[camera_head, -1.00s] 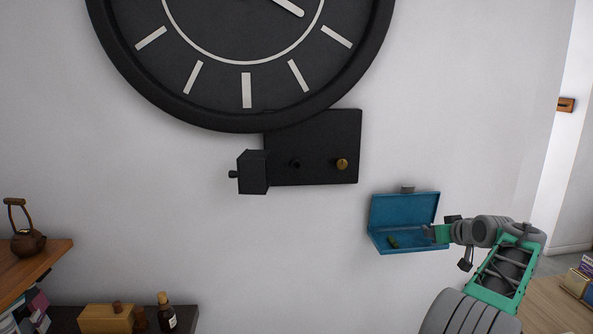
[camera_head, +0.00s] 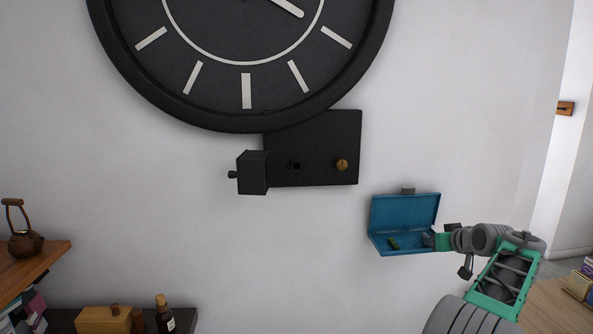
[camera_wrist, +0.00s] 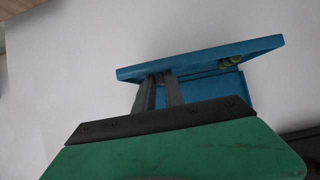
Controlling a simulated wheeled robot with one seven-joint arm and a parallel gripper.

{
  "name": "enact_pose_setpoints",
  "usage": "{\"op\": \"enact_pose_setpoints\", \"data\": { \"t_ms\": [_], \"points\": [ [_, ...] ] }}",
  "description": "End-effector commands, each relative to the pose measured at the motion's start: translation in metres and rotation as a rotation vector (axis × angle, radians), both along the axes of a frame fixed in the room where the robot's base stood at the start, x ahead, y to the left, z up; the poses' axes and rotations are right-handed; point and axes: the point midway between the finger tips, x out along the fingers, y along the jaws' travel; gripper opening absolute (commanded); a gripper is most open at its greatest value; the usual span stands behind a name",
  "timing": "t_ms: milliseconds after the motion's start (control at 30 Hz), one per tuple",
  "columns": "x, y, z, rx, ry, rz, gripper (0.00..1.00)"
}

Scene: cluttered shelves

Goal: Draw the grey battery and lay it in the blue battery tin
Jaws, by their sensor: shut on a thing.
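The blue battery tin (camera_head: 405,212) is against the wall at the right, its lid up. It also shows in the wrist view (camera_wrist: 205,58). A green battery (camera_head: 394,243) lies in its left part and also shows in the wrist view (camera_wrist: 231,62). My gripper (camera_head: 430,241) reaches in at the tin's right end. In the wrist view its two grey fingers (camera_wrist: 158,88) are close together at the tin. They are shut on a small grey piece, the grey battery (camera_wrist: 159,78), mostly hidden between them. I cannot tell whether it touches the tin's floor.
A large black clock (camera_head: 247,125) hangs above a black plate (camera_head: 318,150) with a dark hole and a brass knob (camera_head: 342,165). A black box-like cover (camera_head: 253,173) stands out at its left. Shelves with a kettle (camera_head: 26,242) and bottles are lower left. Wall between is clear.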

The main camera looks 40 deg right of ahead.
Motion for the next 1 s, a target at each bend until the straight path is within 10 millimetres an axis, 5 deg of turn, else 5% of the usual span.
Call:
{"op": "enact_pose_setpoints", "data": {
  "t_ms": [33,67,367,667,1000],
  "points": [
    [0.000,0.000,0.000,0.000,0.000,0.000,0.00],
    [0.000,0.000,0.000,0.000,0.000,0.000,0.15],
    [0.000,0.000,0.000,0.000,0.000,0.000,0.39],
    [-0.004,0.002,0.003,-0.002,0.000,0.000,0.39],
    [-0.049,0.033,0.033,-0.001,0.000,-0.002,0.39]
  ]
}}
